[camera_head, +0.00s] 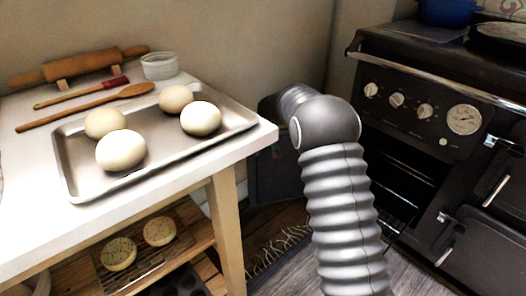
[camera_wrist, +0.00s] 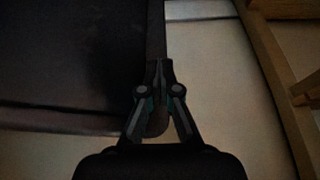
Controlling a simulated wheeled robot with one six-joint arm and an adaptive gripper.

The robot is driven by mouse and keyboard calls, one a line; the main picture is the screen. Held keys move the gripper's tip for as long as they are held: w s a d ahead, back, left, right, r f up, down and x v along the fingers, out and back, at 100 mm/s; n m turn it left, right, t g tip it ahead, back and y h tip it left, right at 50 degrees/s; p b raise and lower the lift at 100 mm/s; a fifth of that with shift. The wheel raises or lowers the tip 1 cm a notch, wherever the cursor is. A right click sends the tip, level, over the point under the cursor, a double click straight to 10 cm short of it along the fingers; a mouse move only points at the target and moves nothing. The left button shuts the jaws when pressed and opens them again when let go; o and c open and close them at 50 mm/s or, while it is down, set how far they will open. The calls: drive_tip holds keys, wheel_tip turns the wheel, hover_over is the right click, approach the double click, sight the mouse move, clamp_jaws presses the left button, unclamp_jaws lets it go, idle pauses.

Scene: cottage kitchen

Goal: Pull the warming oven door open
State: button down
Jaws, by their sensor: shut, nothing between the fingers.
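The black range (camera_head: 440,110) stands at the right in the head view. Its lower left compartment (camera_head: 395,185) is uncovered and shows racks inside. A dark panel (camera_head: 272,172) stands out to the left of it, partly behind my arm; it looks like the warming oven door swung wide open. In the wrist view a large dark panel (camera_wrist: 65,55), likely that door, fills the left side. My gripper (camera_wrist: 159,66) is shut and empty by the panel's right edge; I cannot tell whether it touches. The head view hides my gripper behind my arm.
A table (camera_head: 262,135) at the left holds a tray (camera_head: 75,190) with several dough balls, and a rolling pin (camera_head: 85,66). Its leg (camera_head: 226,230) stands near the dark panel. Two closed doors (camera_head: 480,255) with handles are at the range's right. A fringed rug (camera_head: 280,250) lies between.

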idle(0.3)
drive_tip(key=s+d+r+b, duration=0.2)
drive_tip(key=s+r, duration=0.6)
drive_tip(key=r, duration=0.1)
drive_tip(key=s+d+f+m+g+h, duration=0.1)
drive_tip(key=s+d+f+m, duration=0.2)
drive_tip(key=s, duration=0.4)
drive_tip(key=s+d+r+m+t, duration=0.1)
drive_tip(key=s+d+r, duration=0.2)
drive_tip(key=s, duration=0.8)
drive_tip(key=s+d+r+m+t+h, duration=0.1)
drive_tip(key=s+d+r, duration=0.3)
drive_tip(key=s, duration=0.7)
drive_tip(key=s+d+r+m+t, duration=0.1)
drive_tip(key=s+d, duration=0.5)
drive_tip(key=s, duration=0.6)
wheel_tip(320, 180, up, 2)
drive_tip(key=shift+d+r+m+h, duration=0.25)
drive_tip(key=shift+m+h, duration=0.15)
drive_tip(key=shift+m, duration=0.3)
